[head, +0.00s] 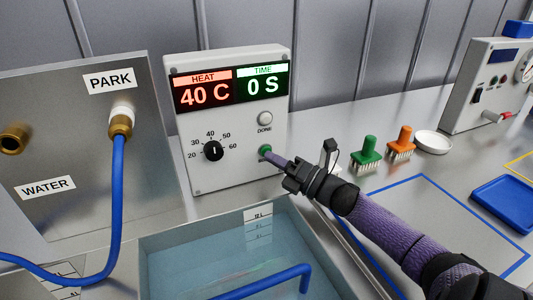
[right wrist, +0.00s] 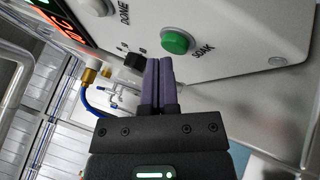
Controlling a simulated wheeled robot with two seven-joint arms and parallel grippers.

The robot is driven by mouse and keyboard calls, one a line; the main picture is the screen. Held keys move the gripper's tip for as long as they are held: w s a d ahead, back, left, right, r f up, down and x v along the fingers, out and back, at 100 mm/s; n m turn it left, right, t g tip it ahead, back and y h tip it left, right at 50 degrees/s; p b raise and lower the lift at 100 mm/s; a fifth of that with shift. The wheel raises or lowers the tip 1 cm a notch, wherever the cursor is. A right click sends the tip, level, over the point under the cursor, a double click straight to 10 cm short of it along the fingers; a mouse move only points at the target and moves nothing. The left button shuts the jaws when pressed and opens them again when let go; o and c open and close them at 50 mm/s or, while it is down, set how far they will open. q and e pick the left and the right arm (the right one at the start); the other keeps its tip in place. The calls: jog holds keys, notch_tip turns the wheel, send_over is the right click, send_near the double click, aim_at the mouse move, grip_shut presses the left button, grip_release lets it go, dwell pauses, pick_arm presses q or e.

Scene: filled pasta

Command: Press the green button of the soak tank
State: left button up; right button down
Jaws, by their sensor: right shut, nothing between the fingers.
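The control box (head: 240,172) of the soak tank stands upright behind the water-filled tank (head: 180,235). Its displays read HEAT 40 C and TIME 0 S, and the DONE lamp (head: 265,118) is pale and unlit. The green button (head: 265,149) is low on the right of the panel; the right wrist view shows it (right wrist: 177,42) beside the label SOAK. My right gripper (head: 270,157) is shut and empty, its fingertips close to the button. In the right wrist view the tips (right wrist: 159,62) lie beside the button's edge; I cannot tell whether they touch. My left gripper is out of view.
A black dial (head: 213,151) is left of the button. A blue hose (head: 117,190) hangs from the PARK fitting on the metal panel. A green brush (head: 367,152), an orange brush (head: 401,142) and a white dish (head: 433,142) stand right of my gripper. A blue tray (head: 507,202) lies farther right.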

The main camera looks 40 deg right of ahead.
jog(key=shift+w+d+b, duration=0.15)
jog(key=shift+w+b, duration=0.25)
jog(key=shift+w, duration=0.1)
dwell(0.6)
dwell(0.3)
jog(key=shift+s+r+p, duration=0.15)
jog(key=shift+s+p, duration=0.3)
jog(key=shift+p, duration=0.2)
jog(key=shift+s+a, duration=0.25)
jog(key=shift+f, duration=0.2)
jog(key=shift+s+p, duration=0.15)
jog(key=shift+p, duration=0.15)
jog(key=s+p, duration=0.1)
jog(key=s+a+p, duration=0.1)
jog(key=s, duration=0.1)
jog(key=s+p, duration=0.1)
jog(key=p, duration=0.1)
jog(key=shift+s+a, duration=0.25)
jog(key=shift+s, duration=0.05)
